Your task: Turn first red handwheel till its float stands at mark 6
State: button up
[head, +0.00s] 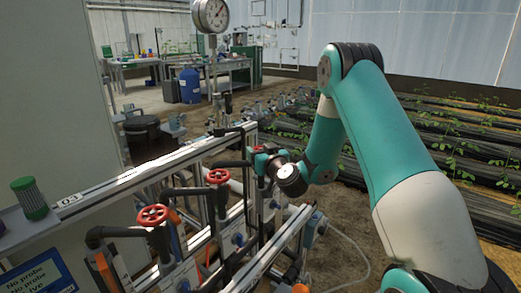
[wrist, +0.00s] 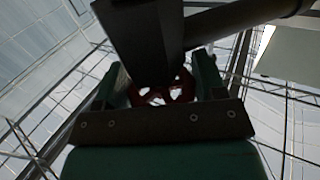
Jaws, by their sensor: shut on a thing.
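My gripper (head: 264,160) is at the far end of the row of valves on the skid. In the wrist view its two green fingers stand either side of a red handwheel (wrist: 180,88) and are shut on it. In the head view that wheel is mostly hidden by the gripper. Two more red handwheels stand free nearer to me, a middle one (head: 218,176) and a near one (head: 152,215). The floats and their marks are not readable in either view. Which wheel counts as first cannot be told from a label.
A pale rail (head: 130,180) runs along the valves, with dark pipes below. A round pressure gauge (head: 211,15) stands on a post behind. A green-capped cylinder (head: 30,198) and a blue "No probe" sign (head: 40,277) are at the left. Planted beds lie right.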

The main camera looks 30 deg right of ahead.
jog(key=p, duration=0.2)
jog(key=m+h+p, duration=0.1)
jog(key=p, duration=0.1)
jog(key=shift+r+g+h, duration=0.3)
jog(key=shift+d+f+h+p, duration=0.2)
jog(key=shift+f+h+p, duration=0.1)
jog(key=shift+f+p, duration=0.35)
jog(key=shift+a+r, duration=0.1)
jog(key=shift+r, duration=0.4)
jog(key=o, duration=0.9)
jog(key=shift+o, duration=0.2)
jog(key=shift+a+f, duration=0.1)
